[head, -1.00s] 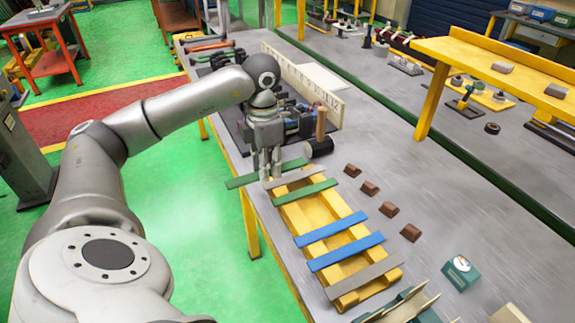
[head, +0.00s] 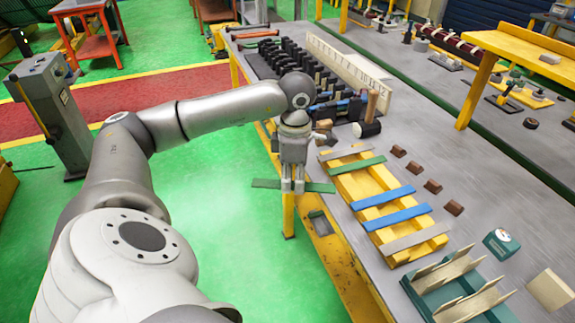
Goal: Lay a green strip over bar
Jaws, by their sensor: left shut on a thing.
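My left gripper (head: 292,186) is shut on a green strip (head: 268,183). It holds the strip off the left edge of the bench, left of a yellow wooden frame (head: 368,192). The strip sticks out on both sides of the fingers. Across the frame lie a grey strip (head: 344,152) at the far end, a second green strip (head: 357,165), two blue strips (head: 383,198) and another grey strip (head: 413,240) at the near end. I cannot tell which part is the bar. My right gripper is not in view.
Several brown blocks (head: 432,186) stand in a row right of the frame. A mallet (head: 367,128) and a numbered white rack (head: 350,72) are beyond it. A green tray (head: 428,278) and a dial gauge (head: 501,243) are near the front.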

